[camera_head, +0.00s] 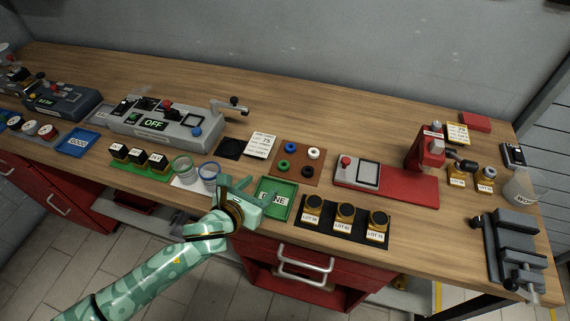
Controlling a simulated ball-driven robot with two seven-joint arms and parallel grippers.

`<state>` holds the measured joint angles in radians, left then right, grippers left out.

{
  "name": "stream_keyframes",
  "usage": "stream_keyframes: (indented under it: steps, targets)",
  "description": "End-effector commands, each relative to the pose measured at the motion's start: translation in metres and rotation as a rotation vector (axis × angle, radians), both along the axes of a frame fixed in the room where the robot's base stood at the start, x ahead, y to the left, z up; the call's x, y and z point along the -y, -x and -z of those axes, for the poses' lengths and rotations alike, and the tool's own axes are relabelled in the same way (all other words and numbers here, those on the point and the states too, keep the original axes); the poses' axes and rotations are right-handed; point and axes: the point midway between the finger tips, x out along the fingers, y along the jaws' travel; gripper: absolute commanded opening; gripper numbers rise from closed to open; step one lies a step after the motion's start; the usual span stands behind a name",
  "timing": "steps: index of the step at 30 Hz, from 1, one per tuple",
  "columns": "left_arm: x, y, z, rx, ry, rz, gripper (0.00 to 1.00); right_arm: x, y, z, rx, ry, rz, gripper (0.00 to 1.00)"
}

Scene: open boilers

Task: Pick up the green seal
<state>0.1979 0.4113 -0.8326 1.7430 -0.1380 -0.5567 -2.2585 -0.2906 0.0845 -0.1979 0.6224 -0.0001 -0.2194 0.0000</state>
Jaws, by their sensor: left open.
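My left gripper (254,194) is open and empty. It is over the bench's front edge, in front of and left of the board, and overlaps the left part of the green DONE tray (281,199). It is apart from the green seal. My right gripper is not in view.
Glass rings (209,171) stand just left of the gripper. A grey device reading OFF (153,124) is behind them. Lot-labelled jars (344,214) stand on a black mat to the right. A red press (425,149) and a grey vise (512,247) are farther right.

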Motion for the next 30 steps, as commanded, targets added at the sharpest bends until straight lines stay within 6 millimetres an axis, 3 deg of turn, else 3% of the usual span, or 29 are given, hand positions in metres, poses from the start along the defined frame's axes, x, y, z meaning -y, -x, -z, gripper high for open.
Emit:
stream_keyframes:
  steps: [5,21,30]
  targets:
    - [0.019,-0.034,0.018,0.000,0.003,-0.001,0.56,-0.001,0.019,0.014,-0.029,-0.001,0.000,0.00]
    - [0.051,-0.089,0.043,-0.002,0.003,-0.002,0.56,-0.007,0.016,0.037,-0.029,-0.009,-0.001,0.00]
    - [0.053,-0.093,0.043,0.000,0.001,0.000,0.53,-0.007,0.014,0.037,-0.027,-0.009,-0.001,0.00]
